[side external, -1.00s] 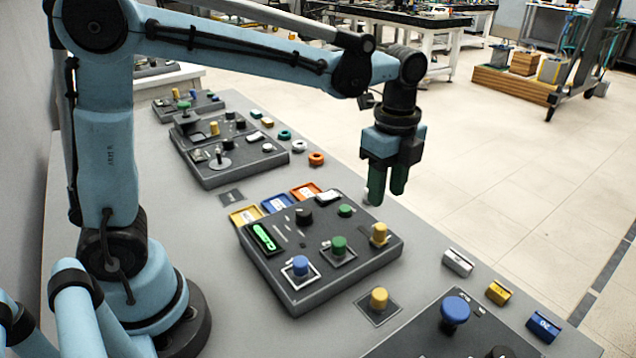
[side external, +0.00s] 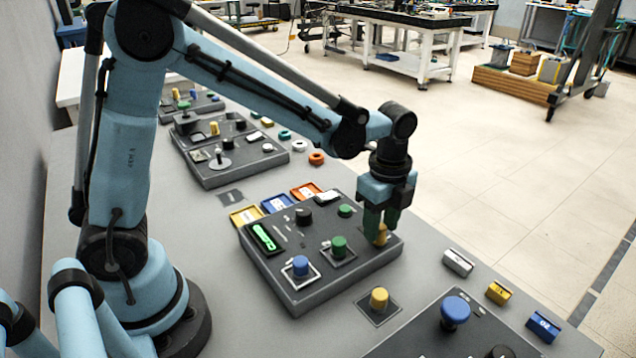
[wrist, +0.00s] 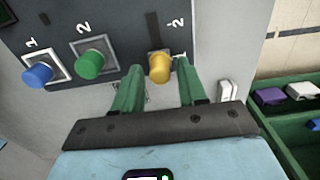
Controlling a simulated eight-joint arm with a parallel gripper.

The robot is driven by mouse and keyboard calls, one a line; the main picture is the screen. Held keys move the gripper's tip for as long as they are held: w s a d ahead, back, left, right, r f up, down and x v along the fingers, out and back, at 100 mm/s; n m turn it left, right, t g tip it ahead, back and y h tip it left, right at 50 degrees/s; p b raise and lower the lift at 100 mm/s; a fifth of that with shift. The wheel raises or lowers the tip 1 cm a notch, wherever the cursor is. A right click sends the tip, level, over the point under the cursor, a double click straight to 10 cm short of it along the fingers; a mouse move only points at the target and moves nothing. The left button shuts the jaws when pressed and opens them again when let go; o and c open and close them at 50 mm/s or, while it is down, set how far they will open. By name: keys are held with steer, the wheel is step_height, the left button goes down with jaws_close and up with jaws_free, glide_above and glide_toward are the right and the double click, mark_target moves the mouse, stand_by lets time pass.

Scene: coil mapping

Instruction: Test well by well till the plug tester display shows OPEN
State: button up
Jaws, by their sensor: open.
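The dark tester panel (side external: 310,284) lies on the grey bench in the side view, with a lit green display (side external: 265,237) at its left; its text is too small to read. My gripper (side external: 382,240) is low over the panel's right corner, fingers down and open. A yellow plug (wrist: 160,68) stands between the green fingertips (wrist: 158,72) in the wrist view, beside the mark "-2"; whether they touch it is unclear. A blue plug (wrist: 37,75) stands in well 1 and a green plug (wrist: 90,63) in well 2.
Another yellow plug (side external: 379,298) stands on a dark pad before the panel. Small labelled blocks (side external: 458,262) lie to the right. Another panel with a blue knob (side external: 455,311) is in front.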

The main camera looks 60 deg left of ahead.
steer(key=c, duration=0.7)
steer(key=shift+a, duration=0.7)
steer(key=shift+c, duration=0.2)
steer(key=shift+a, duration=1.3)
steer(key=o, duration=0.8)
